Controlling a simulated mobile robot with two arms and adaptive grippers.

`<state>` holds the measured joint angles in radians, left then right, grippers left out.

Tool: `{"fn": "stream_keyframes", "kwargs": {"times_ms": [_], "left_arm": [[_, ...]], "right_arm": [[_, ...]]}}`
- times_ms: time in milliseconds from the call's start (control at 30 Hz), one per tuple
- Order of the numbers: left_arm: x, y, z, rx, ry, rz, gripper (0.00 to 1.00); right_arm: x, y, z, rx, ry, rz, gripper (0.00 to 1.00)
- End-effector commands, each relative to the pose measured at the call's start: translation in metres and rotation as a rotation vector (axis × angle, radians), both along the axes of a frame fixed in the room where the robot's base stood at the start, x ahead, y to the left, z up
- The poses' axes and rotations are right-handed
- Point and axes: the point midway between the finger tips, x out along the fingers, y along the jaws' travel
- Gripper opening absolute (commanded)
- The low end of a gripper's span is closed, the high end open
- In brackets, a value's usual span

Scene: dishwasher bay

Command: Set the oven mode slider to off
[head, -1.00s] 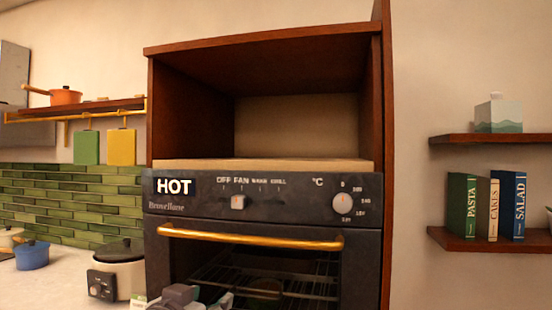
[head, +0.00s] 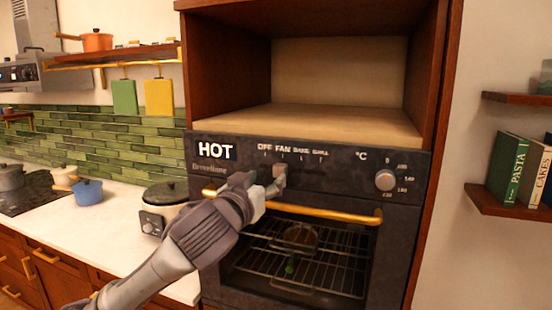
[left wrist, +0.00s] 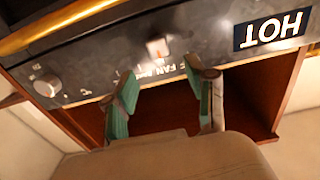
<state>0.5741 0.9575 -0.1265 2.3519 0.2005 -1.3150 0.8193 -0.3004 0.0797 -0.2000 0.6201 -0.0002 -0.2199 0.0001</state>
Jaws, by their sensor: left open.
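The oven mode slider (head: 279,171) is a small pale knob on the dark oven panel (head: 340,174), roughly below the FAN label, right of OFF. It also shows in the upside-down left wrist view (left wrist: 158,47). My left gripper (head: 266,190) is in front of the panel, just below and left of the slider, and partly covers the panel there. In the left wrist view its two green-padded fingers (left wrist: 168,78) are spread and empty, with the slider beyond the tips, between them sideways. I cannot tell if they touch the panel. My right gripper is not in view.
The gold oven handle (head: 325,213) runs below the panel, close under my left gripper. A round temperature knob (head: 385,180) is right of the slider. A cooker with a dark lid (head: 165,193) stands on the counter at left. An empty alcove (head: 340,115) is above.

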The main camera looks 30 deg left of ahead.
Motion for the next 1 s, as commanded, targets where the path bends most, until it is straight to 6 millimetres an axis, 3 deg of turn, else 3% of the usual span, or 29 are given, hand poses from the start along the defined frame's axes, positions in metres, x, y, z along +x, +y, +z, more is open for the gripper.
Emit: {"fn": "stream_keyframes", "kwargs": {"times_ms": [100,300,500,767,1000], "left_arm": [[0.025,0.007,0.004,-0.001,0.002,0.002,0.56],[0.054,0.014,0.003,0.000,0.000,0.002,0.56],[0.065,0.016,0.001,0.001,-0.001,0.001,0.56],[0.066,0.016,0.000,0.002,-0.001,0.001,0.56],[0.066,0.016,0.000,0.001,-0.001,0.001,0.16]], "right_arm": [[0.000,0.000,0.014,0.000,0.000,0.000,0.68],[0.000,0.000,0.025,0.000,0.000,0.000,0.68],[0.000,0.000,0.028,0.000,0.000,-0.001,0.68],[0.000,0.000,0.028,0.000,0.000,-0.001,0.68],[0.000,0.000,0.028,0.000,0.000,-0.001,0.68]]}}
